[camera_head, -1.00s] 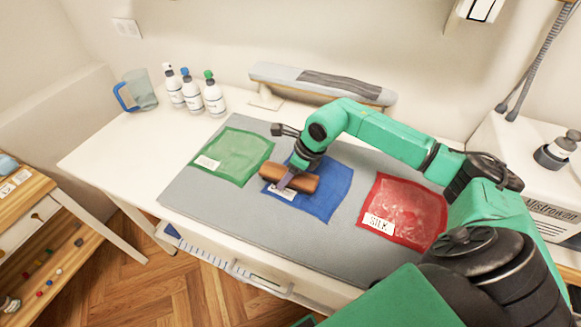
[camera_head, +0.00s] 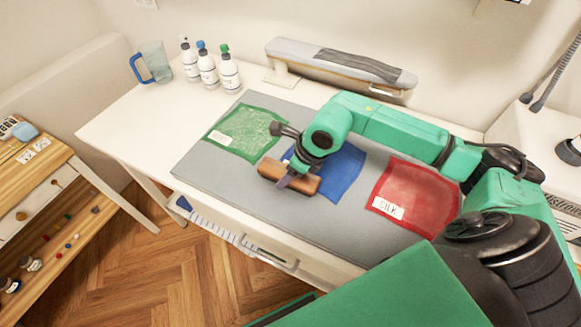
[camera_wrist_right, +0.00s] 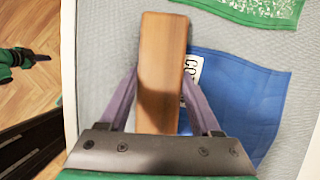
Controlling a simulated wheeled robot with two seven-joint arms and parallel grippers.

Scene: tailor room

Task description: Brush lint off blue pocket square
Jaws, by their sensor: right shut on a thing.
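The blue pocket square (camera_head: 340,172) lies on the grey mat between the green and red squares. Its left part is hidden by my right gripper and the brush, and a corner of its white label shows in the right wrist view (camera_wrist_right: 192,68). My right gripper (camera_head: 290,182) is shut on a wooden brush (camera_head: 306,187), seen lengthwise between purple fingers in the right wrist view (camera_wrist_right: 160,70). The brush is at the square's lower left edge, mostly over grey mat. Whether its underside touches the mat is hidden.
A green square (camera_head: 245,131) with pale specks lies left, and a red square (camera_head: 418,197) labelled SILK lies right, on the grey mat (camera_head: 215,175). Bottles (camera_head: 207,68), a jug (camera_head: 157,62) and a pressing board (camera_head: 340,62) stand behind. A wooden cart (camera_head: 50,175) stands at the left.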

